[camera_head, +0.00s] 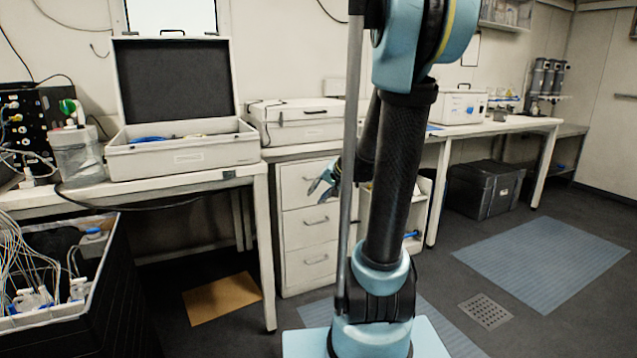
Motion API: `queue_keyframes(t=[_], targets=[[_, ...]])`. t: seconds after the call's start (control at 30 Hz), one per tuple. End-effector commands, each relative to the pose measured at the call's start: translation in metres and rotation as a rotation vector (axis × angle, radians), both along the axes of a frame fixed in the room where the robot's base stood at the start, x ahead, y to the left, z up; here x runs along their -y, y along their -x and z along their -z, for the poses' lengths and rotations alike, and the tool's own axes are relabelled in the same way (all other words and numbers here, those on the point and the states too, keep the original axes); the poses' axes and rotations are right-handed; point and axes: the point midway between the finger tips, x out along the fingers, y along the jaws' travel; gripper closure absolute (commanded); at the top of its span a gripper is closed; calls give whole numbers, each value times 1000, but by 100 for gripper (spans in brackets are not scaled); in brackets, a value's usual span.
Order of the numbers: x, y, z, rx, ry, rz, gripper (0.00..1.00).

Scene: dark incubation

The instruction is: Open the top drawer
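A white drawer unit (288,240) with three stacked drawers stands under the bench in the middle of the head view. The top drawer (292,190) looks closed, its front level with the drawers below. My gripper (320,184) is in front of the top drawer's right part, close to where its handle would be. Light blue finger parts show to the left of the grey pole. The rest of the gripper is hidden behind the pole and my arm. I cannot tell whether it touches the handle or how wide its fingers are.
An open white case (185,158) stands on the left bench, beside a closed white case (296,115). A black crate of wires (110,290) is at lower left. A black box (484,190) sits under the right bench. Floor in front of the drawers is partly clear.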

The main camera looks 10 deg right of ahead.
Motion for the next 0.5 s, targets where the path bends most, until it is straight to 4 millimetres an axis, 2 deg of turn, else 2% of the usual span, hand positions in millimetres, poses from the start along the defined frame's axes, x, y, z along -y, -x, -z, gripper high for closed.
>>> queue_keyframes(t=[0.03, 0.1, 0.5], targets=[[2, -17, 0, 13, -29, 21, 71], [4, -38, -1, 35, -72, 51, 71], [31, -149, 9, 151, -323, 235, 71]])
